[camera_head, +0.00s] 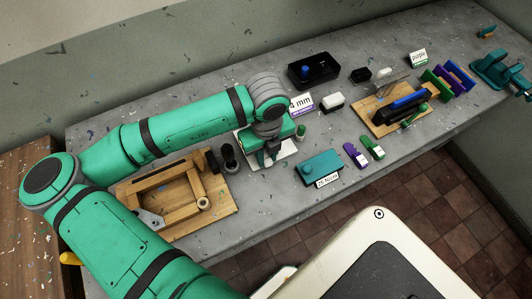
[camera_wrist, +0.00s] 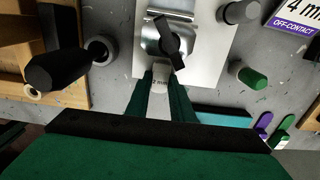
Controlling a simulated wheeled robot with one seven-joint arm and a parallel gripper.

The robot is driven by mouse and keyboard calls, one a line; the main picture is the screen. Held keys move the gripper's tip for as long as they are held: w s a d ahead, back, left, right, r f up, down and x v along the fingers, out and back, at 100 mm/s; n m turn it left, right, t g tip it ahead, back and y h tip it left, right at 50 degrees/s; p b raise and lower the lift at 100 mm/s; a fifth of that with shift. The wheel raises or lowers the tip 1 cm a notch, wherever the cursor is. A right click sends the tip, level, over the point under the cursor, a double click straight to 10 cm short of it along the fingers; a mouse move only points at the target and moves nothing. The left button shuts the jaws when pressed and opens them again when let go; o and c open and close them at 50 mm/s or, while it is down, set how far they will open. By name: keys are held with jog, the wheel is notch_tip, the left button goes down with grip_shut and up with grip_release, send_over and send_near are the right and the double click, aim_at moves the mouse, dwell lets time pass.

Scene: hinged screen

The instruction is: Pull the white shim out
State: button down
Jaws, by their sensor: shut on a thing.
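Whether the shim's far end is still under the metal part cannot be told. In the head view my gripper (camera_head: 267,158) is low over the white-grey plate (camera_head: 286,152); the shim is hidden there.
A wooden frame (camera_head: 222,205) and dark cylinders (camera_head: 229,158) stand left of my gripper. A "4 mm" card (camera_head: 301,104) stands behind. A green peg (camera_head: 301,131), teal block (camera_head: 321,167), and purple (camera_head: 355,155) and green (camera_head: 373,148) tags lie to the right.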

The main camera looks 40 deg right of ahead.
jog(key=shift+s+a, duration=0.3)
jog(key=shift+s, duration=0.9)
jog(key=shift+s+a, duration=0.3)
jog(key=shift+s, duration=0.95)
jog(key=shift+s+a, duration=0.3)
jog(key=shift+s, duration=0.9)
